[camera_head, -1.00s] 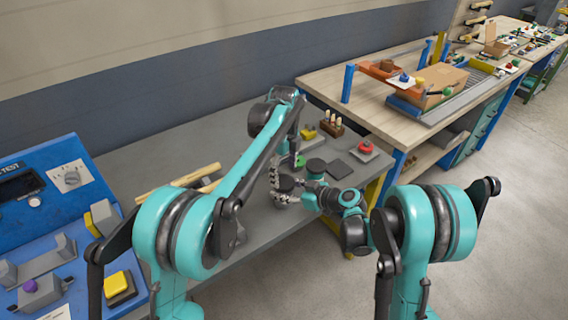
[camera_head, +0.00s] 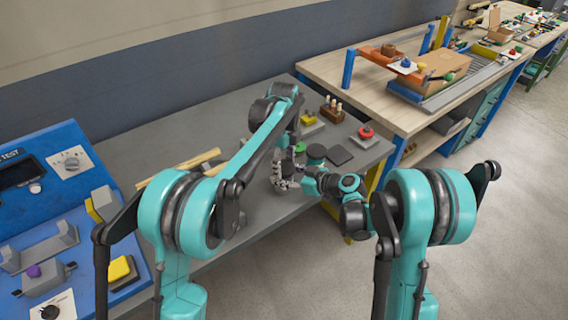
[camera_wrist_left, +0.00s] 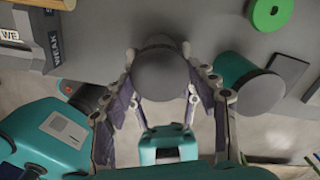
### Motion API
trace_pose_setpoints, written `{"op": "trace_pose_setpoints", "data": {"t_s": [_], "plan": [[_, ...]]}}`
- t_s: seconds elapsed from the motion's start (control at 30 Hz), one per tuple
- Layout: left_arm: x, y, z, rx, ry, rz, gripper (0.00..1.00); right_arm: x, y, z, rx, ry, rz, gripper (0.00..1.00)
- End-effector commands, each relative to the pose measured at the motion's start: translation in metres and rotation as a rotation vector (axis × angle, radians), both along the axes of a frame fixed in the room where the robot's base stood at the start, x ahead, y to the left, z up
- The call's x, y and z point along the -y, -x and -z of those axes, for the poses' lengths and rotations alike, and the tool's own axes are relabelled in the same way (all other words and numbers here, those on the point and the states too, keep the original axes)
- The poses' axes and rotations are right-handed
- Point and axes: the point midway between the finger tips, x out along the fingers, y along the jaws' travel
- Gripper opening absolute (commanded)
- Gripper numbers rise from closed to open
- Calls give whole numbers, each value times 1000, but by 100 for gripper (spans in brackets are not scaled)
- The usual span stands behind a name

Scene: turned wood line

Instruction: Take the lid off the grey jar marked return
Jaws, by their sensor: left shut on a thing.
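In the left wrist view a dark grey round lid (camera_wrist_left: 163,75) sits between the fingers of my left gripper (camera_wrist_left: 163,92), which is shut on it. Part of a grey body shows just beyond the lid. I cannot tell whether the lid still touches the jar, and no "return" marking is readable.
A teal jar with a grey top (camera_head: 316,152) stands close by, also in the left wrist view (camera_wrist_left: 255,92). Near it are a green disc (camera_head: 299,147), a dark pad (camera_head: 339,156) and a red knob (camera_head: 366,132). A blue test panel (camera_head: 50,185) stands at left.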

Motion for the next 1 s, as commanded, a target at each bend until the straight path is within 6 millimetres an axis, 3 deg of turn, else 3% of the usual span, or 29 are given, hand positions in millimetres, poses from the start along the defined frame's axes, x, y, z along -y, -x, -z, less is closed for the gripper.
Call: {"op": "trace_pose_setpoints", "data": {"t_s": [0.2,0.5,0.53,0.6,0.87,1.0], "plan": [[0,0,0,0,0,-238,23,0,0,0,0,0,0,0],[0,0,0,0,0,-266,23,0,0,0,0,0,0,0],[0,0,0,0,0,-266,66,0,0,0,0,0,0,0],[0,0,0,0,0,-266,79,0,0,0,0,0,0,0],[0,0,0,0,0,-265,79,0,0,0,0,0,0,0],[0,0,-11,0,0,-265,79,0,0,0,0,0,0,0]]}}
